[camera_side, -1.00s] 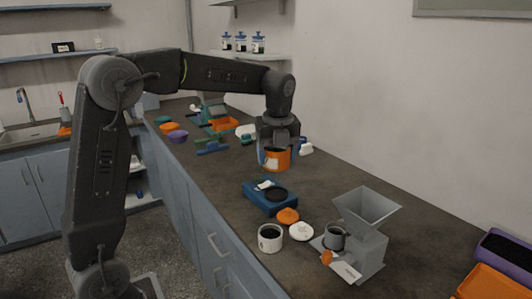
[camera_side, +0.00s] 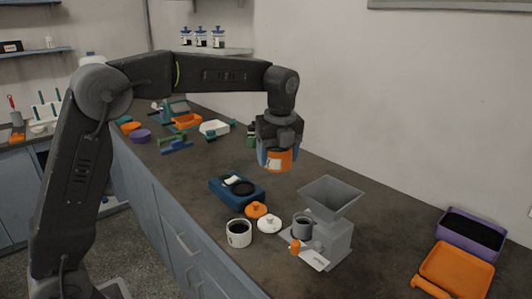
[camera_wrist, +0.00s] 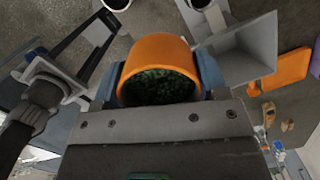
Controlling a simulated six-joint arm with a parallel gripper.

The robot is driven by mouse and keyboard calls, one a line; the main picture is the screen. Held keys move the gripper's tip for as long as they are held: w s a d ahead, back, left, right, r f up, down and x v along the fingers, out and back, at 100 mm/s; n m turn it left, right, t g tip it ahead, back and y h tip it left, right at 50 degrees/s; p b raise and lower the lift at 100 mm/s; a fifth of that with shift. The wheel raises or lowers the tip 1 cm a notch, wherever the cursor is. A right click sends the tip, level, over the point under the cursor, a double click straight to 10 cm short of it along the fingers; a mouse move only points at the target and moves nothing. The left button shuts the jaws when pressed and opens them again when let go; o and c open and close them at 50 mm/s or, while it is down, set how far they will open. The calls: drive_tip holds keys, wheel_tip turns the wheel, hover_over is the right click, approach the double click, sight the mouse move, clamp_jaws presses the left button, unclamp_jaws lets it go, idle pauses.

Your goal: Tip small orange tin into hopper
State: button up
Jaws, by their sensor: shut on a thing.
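The small orange tin (camera_side: 279,160) is held in my gripper (camera_side: 278,148), well above the counter. In the wrist view the tin (camera_wrist: 155,50) sits between the two blue-grey fingers, with dark green grains inside. The fingers are shut on its sides. The grey hopper (camera_side: 330,194) stands on the counter to the right of the tin and lower in the side view. Its funnel (camera_wrist: 247,50) shows to the right of the tin in the wrist view. The tin is apart from the funnel.
A grey cup (camera_side: 302,229) stands by the hopper's base. Left of it are a white tin (camera_side: 238,240) with dark contents, an orange lid (camera_side: 256,208) and a white lid (camera_side: 269,224). A blue scale (camera_side: 225,194) lies behind them.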

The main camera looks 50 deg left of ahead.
drive_tip(key=shift+w+d+f+h, duration=0.5)
drive_tip(key=shift+w+d, duration=0.9)
drive_tip(key=shift+d, duration=0.95)
drive_tip(key=shift+w+d+f+h, duration=0.5)
drive_tip(key=shift+w+d, duration=0.85)
drive_tip(key=shift+d, duration=1.05)
drive_tip(key=shift+w+d+f+h, duration=0.5)
drive_tip(key=shift+w+d, duration=0.9)
drive_tip(key=shift+d, duration=0.95)
drive_tip(key=shift+h, duration=0.6)
drive_tip(key=shift+d+r+h, duration=0.1)
drive_tip(key=shift+d+h, duration=0.05)
drive_tip(key=shift+h, duration=0.65)
drive_tip(key=shift+r+h, duration=0.25)
drive_tip(key=shift+h, duration=0.45)
drive_tip(key=shift+r+h, duration=0.2)
drive_tip(key=shift+h, duration=0.5)
drive_tip(key=shift+a+r+h, duration=0.1)
drive_tip(key=shift+r+h, duration=0.2)
drive_tip(key=shift+h, duration=0.7)
drive_tip(key=shift+a+r+h, duration=0.1)
drive_tip(key=shift+r+h, duration=0.15)
drive_tip(key=shift+h, duration=0.75)
drive_tip(key=shift+a+r+h, duration=0.1)
drive_tip(key=shift+r+h, duration=0.1)
drive_tip(key=shift+h, duration=0.4)
